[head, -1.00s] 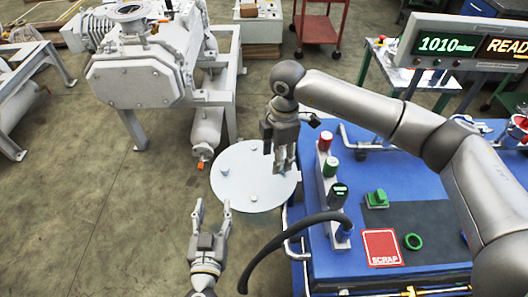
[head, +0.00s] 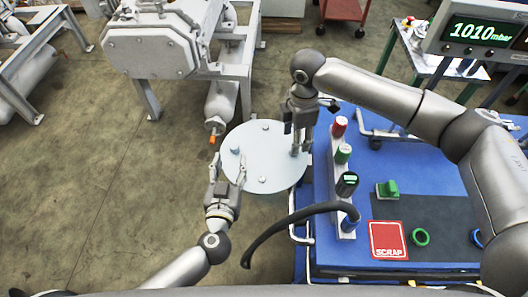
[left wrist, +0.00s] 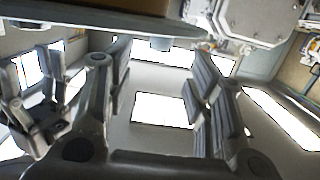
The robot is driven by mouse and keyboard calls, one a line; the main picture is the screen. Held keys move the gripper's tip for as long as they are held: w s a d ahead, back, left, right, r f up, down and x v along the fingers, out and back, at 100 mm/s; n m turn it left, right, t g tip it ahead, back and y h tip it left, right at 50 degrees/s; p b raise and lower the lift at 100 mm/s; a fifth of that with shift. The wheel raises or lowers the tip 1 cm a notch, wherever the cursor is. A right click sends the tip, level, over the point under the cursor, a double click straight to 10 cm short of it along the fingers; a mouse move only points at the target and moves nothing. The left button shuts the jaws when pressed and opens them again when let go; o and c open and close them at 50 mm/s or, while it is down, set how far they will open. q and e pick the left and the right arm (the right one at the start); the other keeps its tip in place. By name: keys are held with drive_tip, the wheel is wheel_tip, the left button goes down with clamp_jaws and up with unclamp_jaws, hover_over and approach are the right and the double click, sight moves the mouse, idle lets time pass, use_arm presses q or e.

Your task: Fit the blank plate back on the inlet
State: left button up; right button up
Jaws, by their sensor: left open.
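The blank plate (head: 252,157) is a pale round disc with several small studs on its face. The pump's inlet is cut off by the head view's top edge.
The grey pump (head: 150,50) on its frame stands at the upper left, with an orange-tipped cylinder (head: 215,118) near the plate. The blue cart (head: 350,262) on the right carries knobs, a black hose (head: 275,222) and a red scrap mat (head: 387,240). Floor at lower left is clear.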

sight(234, 149)
use_arm(q)
drive_tip(key=w, duration=0.4)
drive_tip(key=w+f, duration=0.1)
drive_tip(key=w, duration=0.1)
drive_tip(key=shift+w+d, duration=0.1)
drive_tip(key=shift+d, duration=0.2)
use_arm(e)
wheel_tip(234, 149, down, 6)
drive_tip(key=shift+f, duration=0.15)
use_arm(q)
clamp_jaws()
use_arm(e)
clamp_jaws()
use_arm(q)
drive_tip(key=shift+r, duration=0.15)
